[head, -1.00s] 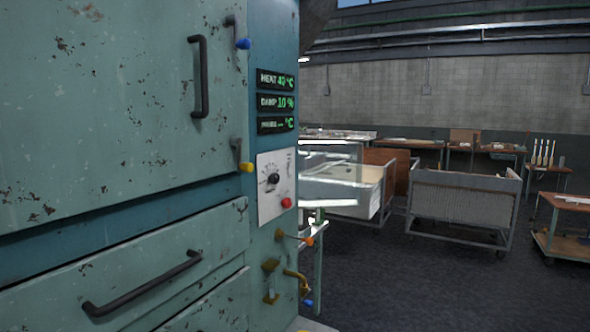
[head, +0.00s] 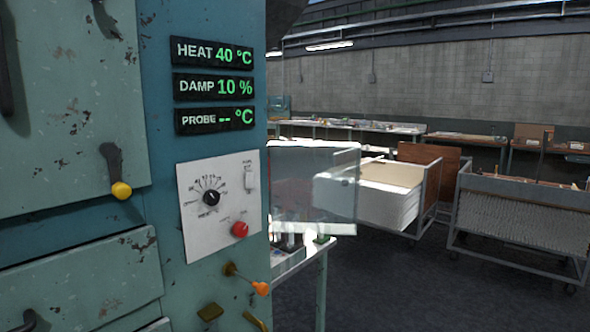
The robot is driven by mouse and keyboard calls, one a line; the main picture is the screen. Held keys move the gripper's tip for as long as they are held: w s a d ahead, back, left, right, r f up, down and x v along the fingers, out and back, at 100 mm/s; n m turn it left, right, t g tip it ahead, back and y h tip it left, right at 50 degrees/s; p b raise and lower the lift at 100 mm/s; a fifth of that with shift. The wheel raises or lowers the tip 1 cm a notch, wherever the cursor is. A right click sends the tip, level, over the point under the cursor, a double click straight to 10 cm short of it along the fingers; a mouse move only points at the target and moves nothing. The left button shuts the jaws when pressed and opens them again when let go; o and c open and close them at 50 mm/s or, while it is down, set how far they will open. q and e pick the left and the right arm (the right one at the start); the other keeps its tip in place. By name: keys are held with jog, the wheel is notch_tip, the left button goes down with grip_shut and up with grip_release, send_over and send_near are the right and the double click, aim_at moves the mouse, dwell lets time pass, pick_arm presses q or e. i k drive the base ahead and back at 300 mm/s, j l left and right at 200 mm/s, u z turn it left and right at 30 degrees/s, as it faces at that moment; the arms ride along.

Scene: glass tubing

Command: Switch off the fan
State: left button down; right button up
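A white control panel (head: 222,206) is set in the teal cabinet, to the right of its doors. It carries a black dial (head: 211,198) with a ring of marks, a red button (head: 240,230) at the lower right and a small pale switch (head: 249,177) at the upper right. The lettering by the switch and button is too small to read, so I cannot tell which one is for the fan or how the switch is set. Neither of my grippers is in view.
Three displays above the panel read HEAT 40 °C (head: 212,53), DAMP 10 % (head: 213,87) and PROBE -- °C (head: 214,118). A yellow-tipped handle (head: 119,180) and an orange-tipped lever (head: 258,287) stick out from the cabinet. A trolley (head: 395,195) stands right; dark floor (head: 400,290) is clear in front.

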aim_at(249, 176)
jog(key=i+l, duration=0.25)
jog(key=i+l+u, duration=0.1)
jog(key=i+l, duration=0.15)
jog(key=l, duration=0.25)
jog(key=i+l, duration=0.5)
jog(key=l, duration=0.25)
jog(key=u, duration=0.05)
